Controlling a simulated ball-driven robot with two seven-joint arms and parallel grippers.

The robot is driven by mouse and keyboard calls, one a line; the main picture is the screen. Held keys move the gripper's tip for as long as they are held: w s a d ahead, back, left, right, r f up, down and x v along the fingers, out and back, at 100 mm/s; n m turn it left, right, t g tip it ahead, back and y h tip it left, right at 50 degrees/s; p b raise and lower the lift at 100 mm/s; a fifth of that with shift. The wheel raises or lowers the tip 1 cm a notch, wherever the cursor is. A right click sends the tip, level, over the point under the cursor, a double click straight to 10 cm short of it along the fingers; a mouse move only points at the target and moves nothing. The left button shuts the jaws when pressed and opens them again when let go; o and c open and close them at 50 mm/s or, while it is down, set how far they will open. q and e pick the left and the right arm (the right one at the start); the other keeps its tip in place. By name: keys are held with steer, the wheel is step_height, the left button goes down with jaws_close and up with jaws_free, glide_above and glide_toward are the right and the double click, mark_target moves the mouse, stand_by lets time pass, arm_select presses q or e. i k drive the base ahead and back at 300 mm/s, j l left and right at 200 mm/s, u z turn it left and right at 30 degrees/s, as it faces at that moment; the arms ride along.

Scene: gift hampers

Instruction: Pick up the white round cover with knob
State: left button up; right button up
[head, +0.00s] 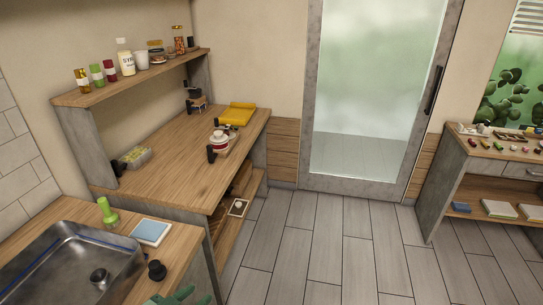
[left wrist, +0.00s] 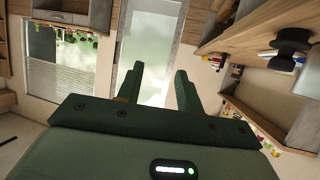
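A white round thing with a dark red band (head: 219,141) stands near the front right edge of the wooden worktop in the head view. Its top looks like a white cover with a small knob, but it is too small to be sure. Dark upright pieces stand close beside it. My left gripper (head: 182,297) shows as a green shape at the bottom edge of the head view, far from it. In the left wrist view its two fingers (left wrist: 159,88) are apart with nothing between them. My right gripper is not in view.
The worktop (head: 165,165) also holds a folded yellow cloth (head: 237,113) and a box of yellowish items (head: 134,157). A metal sink (head: 75,265), green brush (head: 107,210) and blue-white square (head: 150,232) are nearer. A pale tray (head: 238,208) sits low. The tiled floor is clear.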

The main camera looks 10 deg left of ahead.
mark_target(218, 137)
steer(key=i+u, duration=0.1)
steer(key=i, duration=0.55)
steer(key=i+l+u, duration=0.1)
steer(key=i, duration=0.5)
steer(key=i+l+u, duration=0.1)
steer(key=i, duration=0.55)
steer(key=i+l+u, duration=0.35)
steer(key=i, duration=0.15)
steer(key=i+l+u, duration=0.35)
steer(key=i+j, duration=0.05)
steer(key=i, duration=0.1)
